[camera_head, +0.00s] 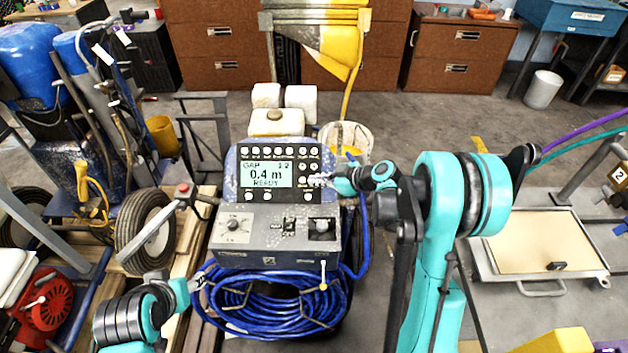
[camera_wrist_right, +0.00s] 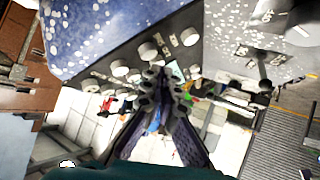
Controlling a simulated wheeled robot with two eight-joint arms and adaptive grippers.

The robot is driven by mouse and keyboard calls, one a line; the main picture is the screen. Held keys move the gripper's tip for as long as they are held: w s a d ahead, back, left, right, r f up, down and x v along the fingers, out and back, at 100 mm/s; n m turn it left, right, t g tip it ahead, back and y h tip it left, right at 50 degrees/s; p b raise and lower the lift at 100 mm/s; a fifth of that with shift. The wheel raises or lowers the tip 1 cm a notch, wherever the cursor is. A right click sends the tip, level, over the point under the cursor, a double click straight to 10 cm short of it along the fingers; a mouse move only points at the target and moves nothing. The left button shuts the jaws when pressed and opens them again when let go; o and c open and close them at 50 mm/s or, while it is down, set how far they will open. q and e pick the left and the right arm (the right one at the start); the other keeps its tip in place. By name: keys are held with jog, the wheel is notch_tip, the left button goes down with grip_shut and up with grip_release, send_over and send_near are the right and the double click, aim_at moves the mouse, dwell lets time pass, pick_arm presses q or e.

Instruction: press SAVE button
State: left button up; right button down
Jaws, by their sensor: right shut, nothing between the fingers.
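The control panel (camera_head: 245,152) of the line striper has a lit screen (camera_head: 266,174) reading "GAP 12, 0.4 m, READY". Small pale round buttons run along its top, its right side and below the screen; their labels are too small for me to pick out SAVE. My right gripper (camera_head: 318,181) is shut and empty at the panel's right side, over or close to the right-hand buttons. In the right wrist view its fingertips (camera_wrist_right: 161,74) are together near a pale round button (camera_wrist_right: 148,51); contact cannot be told. My left gripper (camera_head: 196,284) is low beside the hose, its fingers unclear.
A lower box with knobs (camera_head: 322,227) and a switch sits under the panel. A coiled blue hose (camera_head: 272,302) hangs below it. A handle with a red button (camera_head: 183,188) projects at left. A framed board (camera_head: 540,243) lies at right.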

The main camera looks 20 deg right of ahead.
jog(key=shift+w+f, duration=0.1)
jog(key=shift+f, duration=0.05)
dwell(0.5)
jog(key=shift+w+f+b, duration=0.15)
jog(key=shift+w+b, duration=0.05)
jog(key=shift+b, duration=0.15)
jog(key=shift+w+d+f+b, duration=0.15)
jog(key=shift+w+f+b, duration=0.1)
jog(key=shift+f+b, duration=0.05)
dwell(0.7)
dwell(0.3)
jog(key=shift+s+r+p, duration=0.35)
jog(key=shift+s+r, duration=0.2)
jog(key=shift+r, duration=0.05)
jog(key=shift+s+a+r+p, duration=0.35)
jog(key=shift+s+r+p, duration=0.25)
jog(key=shift+s+r, duration=0.3)
jog(key=shift+s+a+r+p, duration=0.3)
jog(key=shift+s+r+p, duration=0.25)
jog(key=shift+s+r, duration=0.35)
dwell(0.6)
